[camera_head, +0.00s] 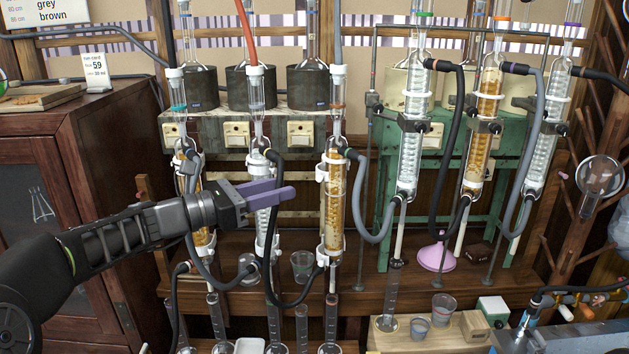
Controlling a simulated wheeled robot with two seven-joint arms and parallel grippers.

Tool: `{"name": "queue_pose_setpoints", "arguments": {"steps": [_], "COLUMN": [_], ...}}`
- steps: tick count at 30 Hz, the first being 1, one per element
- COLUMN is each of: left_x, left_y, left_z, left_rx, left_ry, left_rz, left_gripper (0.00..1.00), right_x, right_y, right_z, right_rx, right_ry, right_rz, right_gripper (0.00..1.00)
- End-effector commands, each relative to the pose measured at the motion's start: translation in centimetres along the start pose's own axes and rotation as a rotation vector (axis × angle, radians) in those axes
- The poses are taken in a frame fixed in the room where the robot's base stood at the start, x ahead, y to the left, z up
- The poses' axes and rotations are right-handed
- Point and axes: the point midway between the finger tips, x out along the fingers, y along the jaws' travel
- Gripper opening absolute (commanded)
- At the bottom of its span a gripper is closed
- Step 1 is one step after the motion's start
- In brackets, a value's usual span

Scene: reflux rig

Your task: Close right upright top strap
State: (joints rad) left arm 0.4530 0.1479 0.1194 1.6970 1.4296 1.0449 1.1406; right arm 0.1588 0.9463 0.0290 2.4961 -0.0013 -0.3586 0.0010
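Three condensers stand in a row at the left of the rig, and several more stand at the right. The right one of the left row is an amber-filled upright condenser (335,205). A white strap (322,172) sits near its top and sticks out on its left side; I cannot tell whether it is fastened. A lower white strap (321,257) sits near its foot. My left gripper (284,194), with purple fingers, points right in front of the middle condenser (263,228), a little left of and below the top strap. Its finger gap is unclear. My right gripper is out of view.
Grey and black hoses loop around the condensers, including a grey hose (375,237) right of the amber one. Glass cylinders (331,318) stand below.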

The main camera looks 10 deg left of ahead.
Motion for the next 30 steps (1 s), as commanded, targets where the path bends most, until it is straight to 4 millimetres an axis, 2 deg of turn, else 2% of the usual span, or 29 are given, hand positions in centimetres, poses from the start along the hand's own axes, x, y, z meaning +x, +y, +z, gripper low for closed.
{"name": "queue_pose_setpoints", "arguments": {"steps": [8, 11, 22, 25, 30], "left_x": [0.4, 1.3, 6.7, 7.6, 7.9], "left_y": [0.0, 0.0, 0.0, 0.0, 0.1], "left_z": [-0.2, -0.2, -0.2, -0.2, -0.3], "left_rx": [0.001, 0.001, 0.002, 0.002, 0.003], "left_ry": [0.004, 0.003, 0.004, 0.004, 0.005], "left_rz": [0.0, -0.002, -0.001, -0.001, 0.002], "left_gripper": [0.34, 0.34, 0.34, 0.34, 0.34], "right_x": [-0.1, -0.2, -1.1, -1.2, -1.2], "right_y": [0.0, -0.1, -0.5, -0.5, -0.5], "right_z": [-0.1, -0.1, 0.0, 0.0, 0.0], "right_rx": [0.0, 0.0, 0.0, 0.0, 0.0], "right_ry": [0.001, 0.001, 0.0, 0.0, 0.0], "right_rz": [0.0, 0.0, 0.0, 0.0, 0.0], "right_gripper": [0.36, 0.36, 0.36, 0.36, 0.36]}}
